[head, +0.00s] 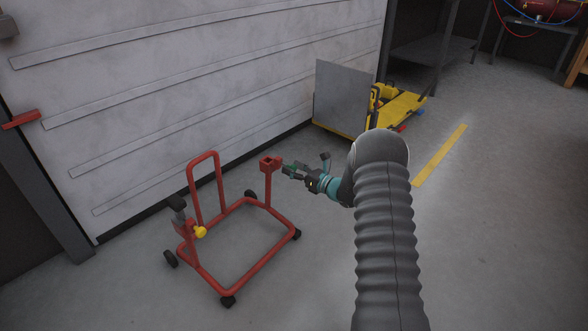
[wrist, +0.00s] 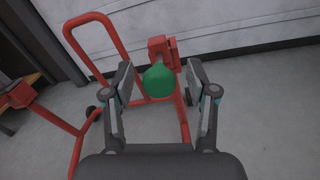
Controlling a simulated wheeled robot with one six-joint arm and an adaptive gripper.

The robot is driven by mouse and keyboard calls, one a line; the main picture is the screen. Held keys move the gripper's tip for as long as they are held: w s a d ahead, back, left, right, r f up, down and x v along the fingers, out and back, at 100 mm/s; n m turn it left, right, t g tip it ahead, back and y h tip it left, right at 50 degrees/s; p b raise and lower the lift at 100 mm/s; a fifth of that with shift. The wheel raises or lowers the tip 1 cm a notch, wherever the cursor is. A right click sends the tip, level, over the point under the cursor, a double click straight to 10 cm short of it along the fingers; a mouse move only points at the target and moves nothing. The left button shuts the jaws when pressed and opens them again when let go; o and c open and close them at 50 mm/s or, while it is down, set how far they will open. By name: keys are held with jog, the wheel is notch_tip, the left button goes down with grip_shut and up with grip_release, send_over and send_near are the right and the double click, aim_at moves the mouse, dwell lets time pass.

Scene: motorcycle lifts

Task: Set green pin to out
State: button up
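The green pin (wrist: 158,82) shows its round green head in the middle of the wrist view. It sits in front of a red block (wrist: 160,48) on an upright red post. My gripper (wrist: 159,70) is open, with one finger on each side of the green head and a gap on both sides. In the head view, my gripper (head: 299,172) is beside the red post top (head: 270,163), and a bit of green shows between its fingers. The pin's shaft is hidden, so I cannot tell how far in it sits.
The red wheeled stand (head: 257,273) has a tall hoop (head: 205,185) and a yellow knob (head: 200,232). A ribbed shutter wall (head: 150,80) runs behind it. A yellow lift (head: 405,105) with a grey plate (head: 342,98) stands farther back. The floor in front is clear.

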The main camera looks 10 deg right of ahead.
jog(key=v, duration=1.2)
dwell(0.4)
jog(key=s+a+f+n+g, duration=0.4)
jog(key=s+f+n+g, duration=0.1)
jog(key=s+f, duration=0.15)
jog(key=s+a+r+n+g+h+p, duration=0.1)
jog(key=s+a+r+n+g, duration=0.1)
jog(key=s+r+n+g, duration=0.4)
jog(key=s+a+r+n+g+h+p, duration=0.1)
jog(key=s+a+n+g, duration=0.2)
jog(key=s, duration=0.5)
jog(key=s+r+n+t+h+p, duration=0.3)
jog(key=s+r+n+h, duration=0.2)
jog(key=r, duration=1.1)
jog(key=s+r+n+t+h+p, duration=0.3)
jog(key=s+r+n, duration=0.8)
jog(key=s+r, duration=0.4)
jog(key=shift+s+a+r+h+p, duration=0.2)
jog(key=shift+s+r+h+p, duration=0.15)
jog(key=shift+s+h+p, duration=0.45)
